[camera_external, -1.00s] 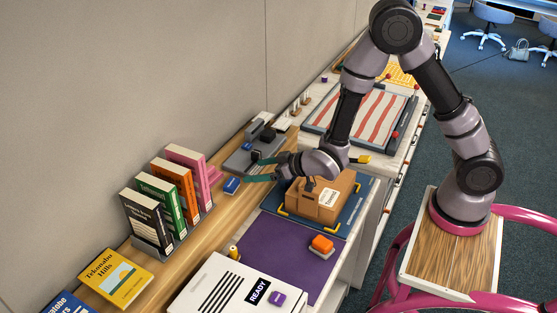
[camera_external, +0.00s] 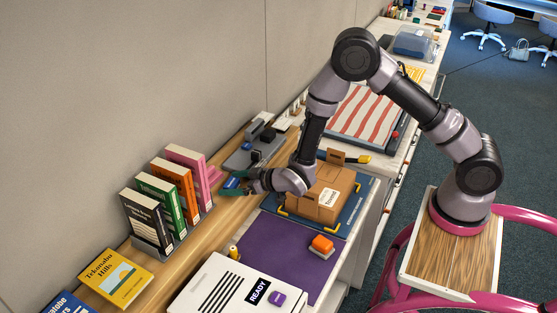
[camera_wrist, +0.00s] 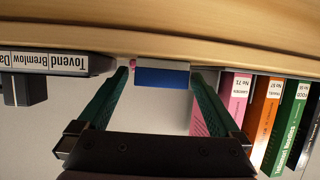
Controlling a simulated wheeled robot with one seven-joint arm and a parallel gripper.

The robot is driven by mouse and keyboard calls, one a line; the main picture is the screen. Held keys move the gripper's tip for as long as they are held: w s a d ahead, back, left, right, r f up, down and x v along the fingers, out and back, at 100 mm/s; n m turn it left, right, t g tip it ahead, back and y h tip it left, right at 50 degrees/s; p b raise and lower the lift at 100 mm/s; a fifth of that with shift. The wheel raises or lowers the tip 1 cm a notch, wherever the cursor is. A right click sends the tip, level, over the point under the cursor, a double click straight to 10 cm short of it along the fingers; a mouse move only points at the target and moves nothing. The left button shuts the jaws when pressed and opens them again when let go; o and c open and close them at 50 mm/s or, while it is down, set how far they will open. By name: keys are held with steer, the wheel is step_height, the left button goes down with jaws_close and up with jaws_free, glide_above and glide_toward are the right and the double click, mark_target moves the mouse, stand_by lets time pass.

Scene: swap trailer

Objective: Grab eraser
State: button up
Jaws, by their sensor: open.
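A blue eraser (camera_external: 231,183) with a pale sleeve edge and a pink end lies on the wooden desk strip near the wall, right of the pink book. My gripper (camera_external: 236,182) is open with its teal fingers low over the desk, one on each side of the eraser. In the wrist view the eraser (camera_wrist: 162,77) sits between the two fingertips (camera_wrist: 160,82), with a gap visible on both sides. Whether the fingertips reach fully past it is hard to tell.
Upright books (camera_external: 171,189) stand left of my gripper. A grey tray or device (camera_external: 242,157) with a label lies behind it. A cardboard box (camera_external: 320,195) on a blue mat is at its right. An orange-topped item (camera_external: 321,246) sits on the purple mat (camera_external: 290,245).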

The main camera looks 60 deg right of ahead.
steer(key=shift+x, duration=0.75)
steer(key=c, duration=1.3)
